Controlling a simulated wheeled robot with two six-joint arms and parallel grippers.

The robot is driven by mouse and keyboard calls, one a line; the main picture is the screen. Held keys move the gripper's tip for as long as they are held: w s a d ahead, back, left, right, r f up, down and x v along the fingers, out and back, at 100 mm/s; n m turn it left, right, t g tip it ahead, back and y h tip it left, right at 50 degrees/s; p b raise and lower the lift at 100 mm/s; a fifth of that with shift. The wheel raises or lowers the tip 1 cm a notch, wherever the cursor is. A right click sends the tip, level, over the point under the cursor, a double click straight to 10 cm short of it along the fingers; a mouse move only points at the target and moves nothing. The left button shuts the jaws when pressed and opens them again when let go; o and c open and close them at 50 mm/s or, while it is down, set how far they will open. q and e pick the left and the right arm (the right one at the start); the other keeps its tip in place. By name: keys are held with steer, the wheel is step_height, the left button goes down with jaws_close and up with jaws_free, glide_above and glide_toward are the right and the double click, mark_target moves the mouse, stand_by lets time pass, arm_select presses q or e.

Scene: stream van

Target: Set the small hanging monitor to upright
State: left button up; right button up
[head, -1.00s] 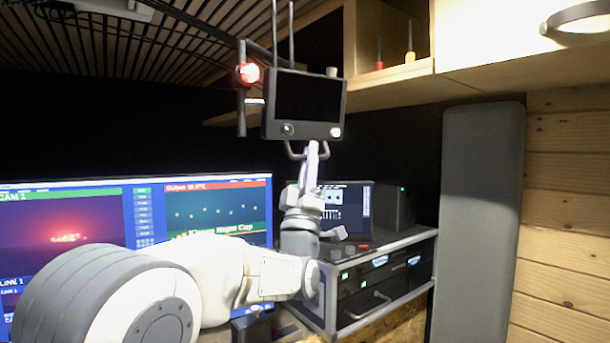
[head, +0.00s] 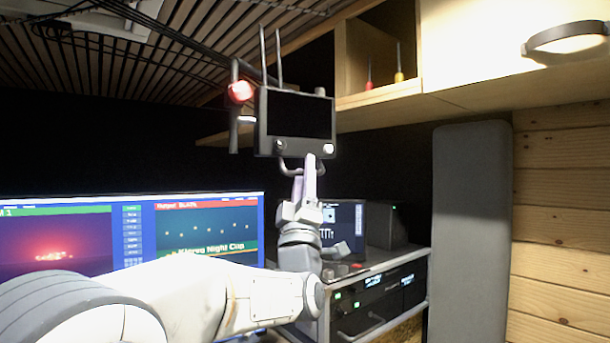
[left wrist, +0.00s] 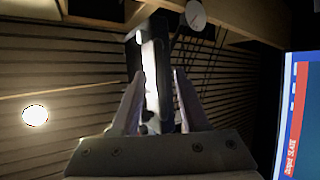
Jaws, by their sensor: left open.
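The small hanging monitor (head: 297,115) hangs from an overhead arm, with a dark screen, two antennas, knobs along its lower edge and a handle (head: 286,168) below. It looks nearly level from side to side; I cannot tell its forward tilt exactly. My left gripper (head: 304,174) is just below the monitor, its fingers overlapping the handle in the head view. In the left wrist view the monitor (left wrist: 155,70) shows edge-on between the open fingers of the left gripper (left wrist: 159,76). I cannot tell whether the fingers touch it. My right gripper is not in view.
Large screens (head: 210,225) stand behind my left arm. An equipment rack (head: 375,300) is below right. A wooden shelf (head: 380,94) is at upper right, beside a tall grey panel (head: 472,230).

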arm_select(q)
steer(key=b+v, duration=0.4)
steer(key=v, duration=0.6)
